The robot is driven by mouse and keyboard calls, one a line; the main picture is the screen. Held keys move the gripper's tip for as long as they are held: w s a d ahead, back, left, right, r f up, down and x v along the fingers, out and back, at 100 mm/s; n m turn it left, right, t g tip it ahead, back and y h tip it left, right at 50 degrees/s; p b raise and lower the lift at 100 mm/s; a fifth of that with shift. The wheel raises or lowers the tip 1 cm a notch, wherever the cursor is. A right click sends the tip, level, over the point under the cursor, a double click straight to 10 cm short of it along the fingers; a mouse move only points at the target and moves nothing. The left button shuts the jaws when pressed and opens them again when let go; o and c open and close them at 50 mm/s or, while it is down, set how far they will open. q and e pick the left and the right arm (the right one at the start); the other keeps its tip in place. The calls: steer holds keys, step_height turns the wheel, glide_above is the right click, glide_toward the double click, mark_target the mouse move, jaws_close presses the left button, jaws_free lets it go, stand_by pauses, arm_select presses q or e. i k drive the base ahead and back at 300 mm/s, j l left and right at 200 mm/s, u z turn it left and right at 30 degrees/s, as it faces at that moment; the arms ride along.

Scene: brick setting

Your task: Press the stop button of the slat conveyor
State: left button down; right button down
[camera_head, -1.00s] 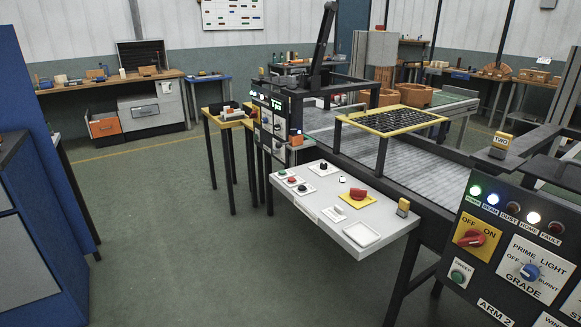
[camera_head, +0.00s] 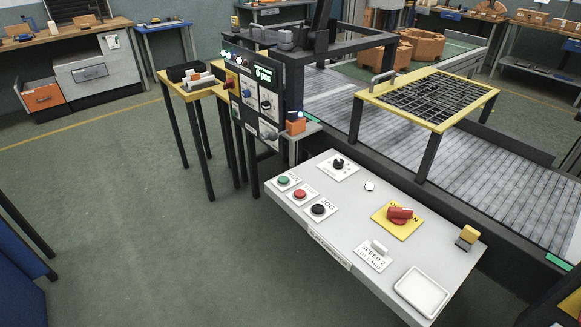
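A light grey control desk (camera_head: 340,225) stands in front of the slat conveyor (camera_head: 490,190). At its left end are three round buttons on white plates in a slanting row: a green one (camera_head: 284,180) marked RUN, a red one (camera_head: 300,194) in the middle, and a black one (camera_head: 318,209) marked JOG. The red button's label is too small to read surely. Neither of my grippers is in view, and nothing covers the buttons.
The desk also carries a black knob (camera_head: 338,163), a red rotary switch (camera_head: 400,215) on yellow, a SPEED 2 plate (camera_head: 373,257) and a white tray (camera_head: 423,291). A dark upright panel (camera_head: 262,100) stands behind its left end. Open floor lies left.

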mark_target(300, 194)
steer(key=i+j, duration=0.2)
steer(key=i, duration=0.25)
steer(key=i+j, duration=0.2)
steer(key=i, duration=0.2)
steer(key=z, duration=0.05)
